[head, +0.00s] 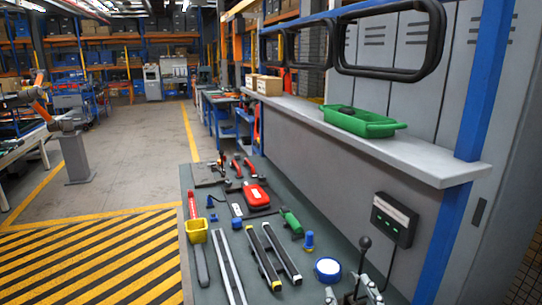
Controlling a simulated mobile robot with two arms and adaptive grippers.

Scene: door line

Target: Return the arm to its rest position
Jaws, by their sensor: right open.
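My right gripper (352,292) shows at the bottom edge, right of centre, over the near end of the grey workbench (212,283). Its two grey fingers are apart, and most of the gripper and the arm are cut off by the frame. A black rod with a ball knob (365,243) stands between or just behind the fingers; I cannot tell if they touch it. My left gripper is not in view.
Near the gripper are a blue-and-white round item (327,269), a blue knob (309,240) and dark rails (273,255). A wall box (394,220) is to the right. A shelf (400,152) with a green tray (362,122) juts out above. Striped floor (90,262) lies left.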

